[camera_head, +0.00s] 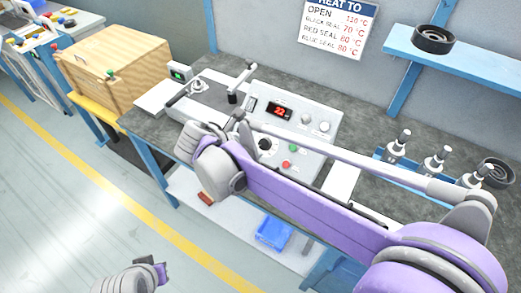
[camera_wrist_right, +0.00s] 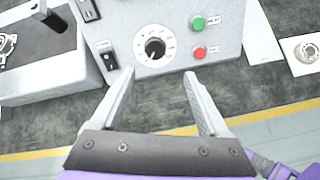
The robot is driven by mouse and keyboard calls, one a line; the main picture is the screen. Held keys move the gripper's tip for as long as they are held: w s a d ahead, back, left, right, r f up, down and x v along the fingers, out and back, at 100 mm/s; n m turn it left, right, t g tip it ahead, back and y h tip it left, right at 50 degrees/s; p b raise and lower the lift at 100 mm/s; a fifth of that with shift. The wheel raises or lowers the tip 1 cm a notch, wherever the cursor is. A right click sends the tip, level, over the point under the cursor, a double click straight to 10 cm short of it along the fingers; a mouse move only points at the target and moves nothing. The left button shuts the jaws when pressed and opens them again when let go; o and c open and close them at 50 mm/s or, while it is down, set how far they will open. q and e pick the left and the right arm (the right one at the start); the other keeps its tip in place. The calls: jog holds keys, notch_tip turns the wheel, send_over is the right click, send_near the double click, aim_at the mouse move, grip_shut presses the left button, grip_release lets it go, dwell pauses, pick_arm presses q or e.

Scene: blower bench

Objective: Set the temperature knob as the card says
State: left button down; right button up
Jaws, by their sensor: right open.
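The temperature knob (camera_wrist_right: 155,48) is a small black dial with a ring of marks on the front of a light grey control box (camera_head: 300,119). It also shows in the head view (camera_head: 265,144). A red display (camera_head: 279,110) on the box seems to read 22. The card (camera_head: 338,27) on the wall lists OPEN 110, BLACK SEAL 70, RED SEAL 80, and a blue seal line I cannot read surely. My right gripper (camera_wrist_right: 158,76) is open and empty, its fingertips just short of the knob, one to each side. My left gripper (camera_head: 162,271) is low at the left, its jaws unclear.
A green button (camera_wrist_right: 198,23) and a red button (camera_wrist_right: 198,52) sit right of the knob. Rocker switches (camera_wrist_right: 107,55) are on its left. A wooden box (camera_head: 115,65) stands at the left. Several upright fittings (camera_head: 435,160) stand at the right; a shelf (camera_head: 465,60) hangs above.

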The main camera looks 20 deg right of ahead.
aim_at(263, 144)
jog(key=shift+n, duration=0.4)
jog(key=x, duration=0.7)
jog(key=w+x, duration=0.1)
jog(key=x, duration=0.2)
jog(key=shift+w+f, duration=0.15)
jog(key=shift+f, duration=0.05)
jog(key=shift+a, duration=0.1)
grip_shut()
jog(key=shift+r+m, duration=0.1)
jog(key=shift+m, duration=3.1)
